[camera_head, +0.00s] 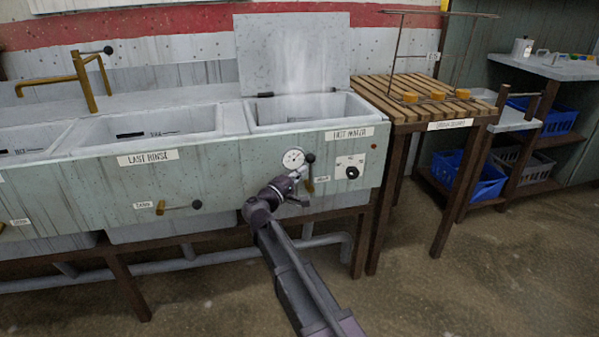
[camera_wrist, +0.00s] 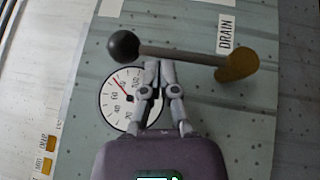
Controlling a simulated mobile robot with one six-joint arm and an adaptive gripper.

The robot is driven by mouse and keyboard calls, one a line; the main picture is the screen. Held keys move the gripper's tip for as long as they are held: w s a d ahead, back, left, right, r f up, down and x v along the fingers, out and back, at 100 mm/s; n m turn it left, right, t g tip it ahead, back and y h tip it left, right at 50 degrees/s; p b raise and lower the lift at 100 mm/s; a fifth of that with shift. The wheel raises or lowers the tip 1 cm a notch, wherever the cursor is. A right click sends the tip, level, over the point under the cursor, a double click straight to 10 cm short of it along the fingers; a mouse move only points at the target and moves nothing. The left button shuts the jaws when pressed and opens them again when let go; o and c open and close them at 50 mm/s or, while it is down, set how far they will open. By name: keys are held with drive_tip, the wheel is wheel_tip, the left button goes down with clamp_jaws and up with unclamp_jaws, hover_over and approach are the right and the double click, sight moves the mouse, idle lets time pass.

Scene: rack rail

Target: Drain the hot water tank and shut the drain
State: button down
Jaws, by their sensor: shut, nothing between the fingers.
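The hot water tank (camera_head: 250,110) has its lid (camera_head: 293,55) raised, with steam above it; I cannot see the water level. Its drain lever stands upright on the front panel, with a black knob (camera_head: 310,158) above its brass pivot (camera_head: 309,187). In the wrist view the lever rod (camera_wrist: 180,54) runs across the top, from the knob at left to the pivot at right, near the DRAIN label (camera_wrist: 226,32). My gripper (camera_wrist: 153,66) is shut and empty, its fingertips close beside the rod. I cannot tell whether they touch. It also shows in the head view (camera_head: 302,172).
A round gauge (camera_head: 293,158) sits beside the lever, and a control knob (camera_head: 352,172) is to its right. The last rinse basin's drain lever (camera_head: 180,206) lies horizontal at left. A slatted wooden table (camera_head: 420,95) adjoins at right. Floor at right front is clear.

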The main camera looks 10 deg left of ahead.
drive_tip(key=shift+s, duration=0.15)
drive_tip(key=shift+a, duration=0.3)
drive_tip(key=s+a, duration=0.8)
drive_tip(key=s, duration=0.2)
idle(0.3)
drive_tip(key=shift+d, duration=0.15)
